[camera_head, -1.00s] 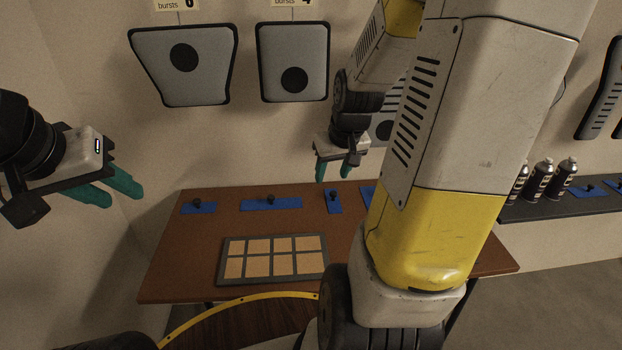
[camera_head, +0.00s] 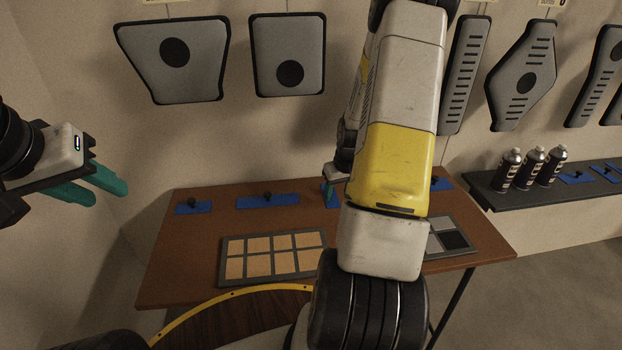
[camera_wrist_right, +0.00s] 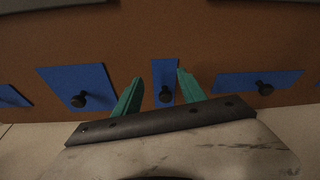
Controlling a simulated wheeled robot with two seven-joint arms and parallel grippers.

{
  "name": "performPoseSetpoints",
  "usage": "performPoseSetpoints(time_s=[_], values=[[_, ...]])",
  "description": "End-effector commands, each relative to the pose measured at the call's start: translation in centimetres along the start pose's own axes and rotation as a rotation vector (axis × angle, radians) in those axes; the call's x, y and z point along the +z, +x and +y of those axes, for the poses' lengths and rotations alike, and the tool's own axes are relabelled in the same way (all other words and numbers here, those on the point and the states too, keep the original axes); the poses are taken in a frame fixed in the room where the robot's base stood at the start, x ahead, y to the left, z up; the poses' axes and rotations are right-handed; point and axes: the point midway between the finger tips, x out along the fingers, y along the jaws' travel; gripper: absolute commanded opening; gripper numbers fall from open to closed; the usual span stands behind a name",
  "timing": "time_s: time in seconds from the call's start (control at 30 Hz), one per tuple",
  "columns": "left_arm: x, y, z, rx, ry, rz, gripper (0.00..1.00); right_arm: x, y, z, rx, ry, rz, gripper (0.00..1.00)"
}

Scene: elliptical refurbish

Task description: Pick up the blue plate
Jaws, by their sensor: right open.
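Several blue plates with dark knobs lie along the back of the brown table, among them one at the left (camera_head: 183,209) and a wider one (camera_head: 247,203). A narrow blue plate (camera_wrist_right: 158,68) shows between the teal fingers of my right gripper (camera_wrist_right: 157,77) in the right wrist view, its knob also between them. The gripper is open; I cannot tell its height above the plate. In the head view my right arm hides most of that gripper, with a teal finger showing (camera_head: 330,190). My left gripper (camera_head: 95,188) is open and empty in the air at the left.
A grey tray (camera_head: 223,262) with tan squares lies on the table (camera_head: 165,270). A tray with grey and black squares (camera_head: 452,240) lies at the right. Spray cans (camera_head: 530,166) and more blue plates stand on a dark shelf (camera_head: 487,187). Grey panels (camera_head: 290,45) hang on the wall.

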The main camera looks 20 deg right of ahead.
Motion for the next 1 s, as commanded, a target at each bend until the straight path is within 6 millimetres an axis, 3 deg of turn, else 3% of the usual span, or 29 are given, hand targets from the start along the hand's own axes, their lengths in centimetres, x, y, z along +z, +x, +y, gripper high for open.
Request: performPoseSetpoints(time_s=[0.4,0.73,1.0], values=[[0.0,0.0,0.0,0.0,0.0,0.0,0.36,-5.0,1.6,0.0,0.0,0.001,-0.001,0.48],[0.0,0.0,0.0,0.0,0.0,0.0,0.36,-4.8,2.5,0.0,0.0,0.001,-0.001,0.48],[0.0,0.0,0.0,0.0,0.0,0.0,0.36,-4.8,2.5,0.0,0.0,0.001,-0.001,0.0]])
